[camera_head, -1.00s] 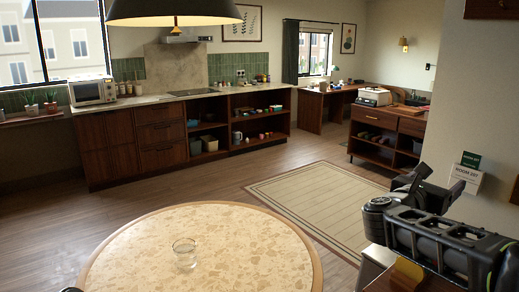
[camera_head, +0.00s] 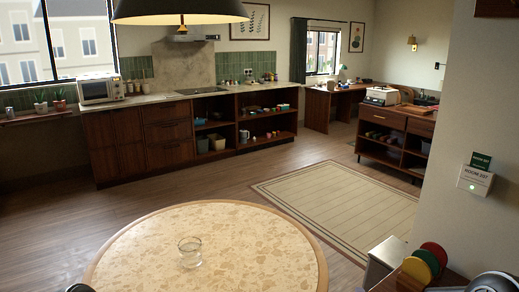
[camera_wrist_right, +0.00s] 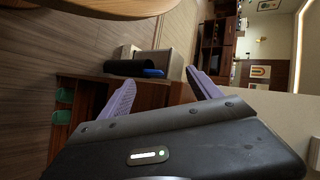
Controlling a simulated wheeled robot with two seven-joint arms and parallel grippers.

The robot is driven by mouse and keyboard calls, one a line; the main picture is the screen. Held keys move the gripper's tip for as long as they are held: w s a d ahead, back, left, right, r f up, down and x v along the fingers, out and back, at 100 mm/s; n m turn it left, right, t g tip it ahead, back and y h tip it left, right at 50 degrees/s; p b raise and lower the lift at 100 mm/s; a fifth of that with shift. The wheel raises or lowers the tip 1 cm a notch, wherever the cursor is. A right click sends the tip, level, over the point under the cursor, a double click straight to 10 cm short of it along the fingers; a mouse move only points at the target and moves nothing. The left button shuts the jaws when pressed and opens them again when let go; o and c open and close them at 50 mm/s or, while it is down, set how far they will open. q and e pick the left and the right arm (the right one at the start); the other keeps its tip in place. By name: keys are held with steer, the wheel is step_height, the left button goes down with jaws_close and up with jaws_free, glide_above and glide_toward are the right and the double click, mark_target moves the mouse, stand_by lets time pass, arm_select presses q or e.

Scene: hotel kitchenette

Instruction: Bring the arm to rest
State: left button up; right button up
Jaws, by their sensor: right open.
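My right gripper (camera_wrist_right: 160,76) shows in the right wrist view, its two purple-grey fingers spread apart with nothing between them. In the head view the right gripper is out of sight; only a dark rounded part, probably of my right arm, shows at the bottom right edge. My left gripper is not in view.
A round table (camera_head: 130,250) with a clear glass (camera_head: 190,252) stands in front. At the lower right are a metallic box (camera_head: 385,262) and red, yellow and green discs (camera_head: 425,262). A striped rug (camera_head: 345,205) lies on open floor. A wall with a room sign (camera_head: 475,180) is at right.

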steer(key=s+a+f+n+g+y, duration=0.3)
steer(key=s+a+f+n, duration=0.2)
steer(key=s+f, duration=0.5)
steer(key=s+a+f+n+g+y, duration=0.25)
steer(key=s+a+f+n, duration=0.3)
steer(key=s+f, duration=0.35)
steer(key=s+a+f+n+g+y, duration=0.1)
steer(key=s+a+f+n+g, duration=0.15)
steer(key=s, duration=0.65)
steer(key=s+a+f+n+g+y, duration=0.1)
steer(key=s+a+f+n+g, duration=0.2)
steer(key=s, duration=0.5)
steer(key=w+a+r+n, duration=0.2)
steer(key=a+r+n, duration=0.1)
steer(key=a, duration=0.1)
steer(key=shift+a+r+t, duration=0.2)
steer(key=shift+a+t, duration=0.1)
steer(key=shift+a, duration=0.05)
steer(key=shift+y, duration=0.25)
steer(key=shift+c, duration=0.4)
